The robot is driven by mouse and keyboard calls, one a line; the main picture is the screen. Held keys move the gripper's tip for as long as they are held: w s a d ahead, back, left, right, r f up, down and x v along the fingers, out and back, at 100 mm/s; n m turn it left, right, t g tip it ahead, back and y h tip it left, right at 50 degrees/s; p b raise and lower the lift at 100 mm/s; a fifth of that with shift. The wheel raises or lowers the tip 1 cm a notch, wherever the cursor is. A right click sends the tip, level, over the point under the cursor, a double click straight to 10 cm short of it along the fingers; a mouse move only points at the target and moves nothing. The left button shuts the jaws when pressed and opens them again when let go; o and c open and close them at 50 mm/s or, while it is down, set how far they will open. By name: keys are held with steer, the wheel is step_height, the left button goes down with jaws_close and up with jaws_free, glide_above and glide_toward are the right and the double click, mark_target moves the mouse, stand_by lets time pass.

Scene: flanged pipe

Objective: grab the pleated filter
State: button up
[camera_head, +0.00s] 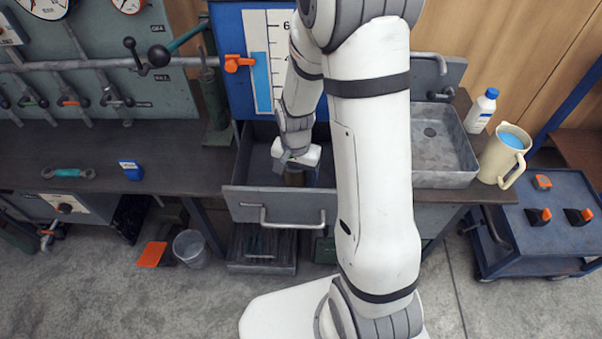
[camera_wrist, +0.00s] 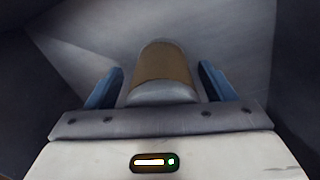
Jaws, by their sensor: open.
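The pleated filter appears to be the brown cylinder with a grey end in the wrist view (camera_wrist: 162,68). In the head view only a small brown part of the filter (camera_head: 294,179) shows under my gripper. My gripper (camera_wrist: 160,85) is open, with one blue finger on each side of the filter. A gap shows between each finger and the filter. My arm hides the right part of the drawer in the head view.
The drawer's front wall and handle (camera_head: 293,221) stand in front of my gripper. A sink (camera_head: 440,150), a cream jug (camera_head: 503,155) and a white bottle (camera_head: 481,110) are to the right. A blue box (camera_head: 131,170) and a wrench (camera_head: 68,173) lie on the left counter.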

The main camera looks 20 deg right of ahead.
steer(key=shift+c, duration=0.3)
steer(key=c, duration=1)
